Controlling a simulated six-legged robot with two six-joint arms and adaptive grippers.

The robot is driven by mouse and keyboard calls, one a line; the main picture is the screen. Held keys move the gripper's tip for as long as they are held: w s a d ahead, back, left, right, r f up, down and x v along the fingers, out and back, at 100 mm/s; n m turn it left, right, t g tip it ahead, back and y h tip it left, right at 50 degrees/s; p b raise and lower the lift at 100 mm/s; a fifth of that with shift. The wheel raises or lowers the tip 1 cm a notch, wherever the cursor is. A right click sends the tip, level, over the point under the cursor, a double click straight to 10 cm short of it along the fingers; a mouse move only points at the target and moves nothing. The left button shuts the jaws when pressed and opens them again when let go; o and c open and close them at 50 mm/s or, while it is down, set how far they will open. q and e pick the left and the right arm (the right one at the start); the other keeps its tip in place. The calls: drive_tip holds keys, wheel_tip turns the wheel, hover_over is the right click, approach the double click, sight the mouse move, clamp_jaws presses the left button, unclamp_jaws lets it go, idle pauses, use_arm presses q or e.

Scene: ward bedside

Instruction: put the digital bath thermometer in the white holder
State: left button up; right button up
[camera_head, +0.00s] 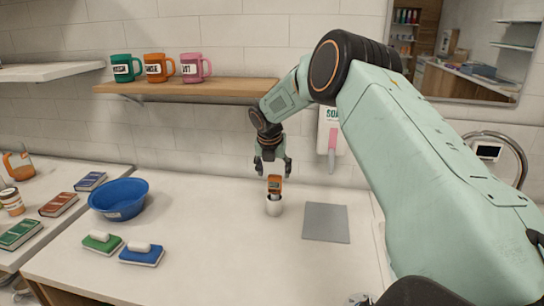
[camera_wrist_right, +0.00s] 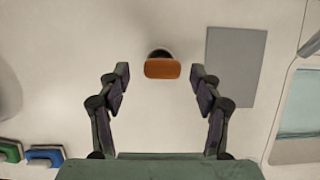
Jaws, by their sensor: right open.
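The orange digital bath thermometer (camera_head: 275,183) stands about upright in the white holder (camera_head: 273,208), its lower end hidden inside. In the right wrist view its orange top (camera_wrist_right: 162,69) covers part of the holder's dark round opening (camera_wrist_right: 159,53). My right gripper (camera_head: 273,170) points down just above the thermometer. Its fingers are spread wide on both sides of the orange top, with clear gaps, in the right wrist view. My left gripper is not in view.
A grey mat (camera_head: 326,223) lies right of the holder. A blue bowl (camera_head: 119,198), a green brush (camera_head: 102,242) and a blue brush (camera_head: 142,254) are to the left. A wooden shelf (camera_head: 190,87) with mugs is above. The counter around the holder is clear.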

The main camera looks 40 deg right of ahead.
drive_tip(key=v, duration=0.8)
drive_tip(key=shift+r, duration=0.25)
drive_tip(key=shift+s+a, duration=0.15)
drive_tip(key=shift+s, duration=0.1)
